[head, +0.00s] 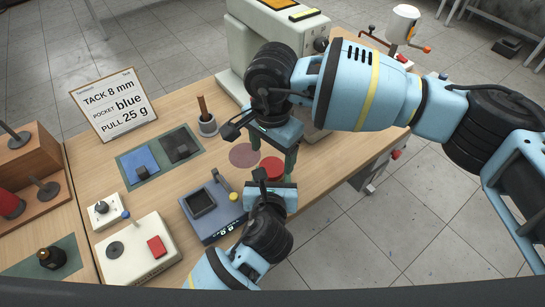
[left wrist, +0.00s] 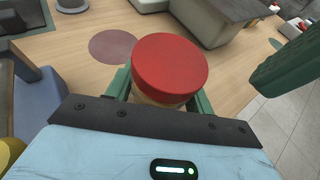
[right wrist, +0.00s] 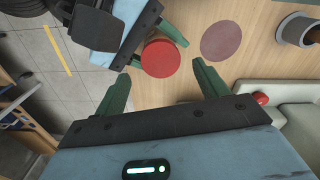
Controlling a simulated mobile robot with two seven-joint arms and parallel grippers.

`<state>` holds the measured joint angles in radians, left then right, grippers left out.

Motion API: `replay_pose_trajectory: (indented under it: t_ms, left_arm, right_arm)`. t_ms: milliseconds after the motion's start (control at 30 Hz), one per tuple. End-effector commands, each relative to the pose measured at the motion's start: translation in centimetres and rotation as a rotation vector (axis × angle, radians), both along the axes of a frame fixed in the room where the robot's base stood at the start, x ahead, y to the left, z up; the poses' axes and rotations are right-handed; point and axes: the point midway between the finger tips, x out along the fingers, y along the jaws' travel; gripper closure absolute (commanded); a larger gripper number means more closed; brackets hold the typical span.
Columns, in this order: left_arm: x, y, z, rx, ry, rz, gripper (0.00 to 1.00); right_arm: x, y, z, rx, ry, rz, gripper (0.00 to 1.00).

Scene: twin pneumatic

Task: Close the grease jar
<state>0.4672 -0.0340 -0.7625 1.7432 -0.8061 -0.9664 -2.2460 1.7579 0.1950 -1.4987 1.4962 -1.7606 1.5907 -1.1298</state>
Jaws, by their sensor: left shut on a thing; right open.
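The grease jar shows a round red lid (head: 271,168) on top of a pale body (left wrist: 150,98). The lid looks level, but I cannot tell how tightly it sits. My left gripper (left wrist: 160,95) is shut around the jar's body, below the lid (left wrist: 170,68). My right gripper (right wrist: 161,82) is open above the jar, its fingers pointing down. In the right wrist view the lid (right wrist: 160,58) lies just beyond the gap between the fingertips, and the fingers do not appear to touch it. Most of the jar's body is hidden by the lid and the left gripper.
A flat mauve disc (head: 243,155) lies beside the jar on the wooden table (head: 325,170). A blue-grey device with a square tray (head: 203,203) is left of my left gripper. A large beige machine (head: 240,50) stands behind. A brush pot (head: 208,126) stands farther left.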

Motion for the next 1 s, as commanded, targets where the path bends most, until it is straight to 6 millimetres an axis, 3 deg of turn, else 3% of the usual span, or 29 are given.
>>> replay_pose_trajectory:
  t_ms: [367,667,1000]
  left_arm:
    - [0.0,-0.1,0.1,-0.002,-0.002,-0.001,1.0]
    - [0.0,-0.1,0.1,-0.002,-0.002,-0.002,1.0]
    - [0.0,-0.1,0.1,-0.002,-0.003,-0.002,1.0]
  right_arm:
    - [0.0,0.0,0.7,0.001,-0.001,0.005,0.31]
    - [0.0,0.0,3.9,0.002,0.0,0.16,0.31]
    - [0.0,0.0,4.0,0.0,0.0,0.17,0.31]
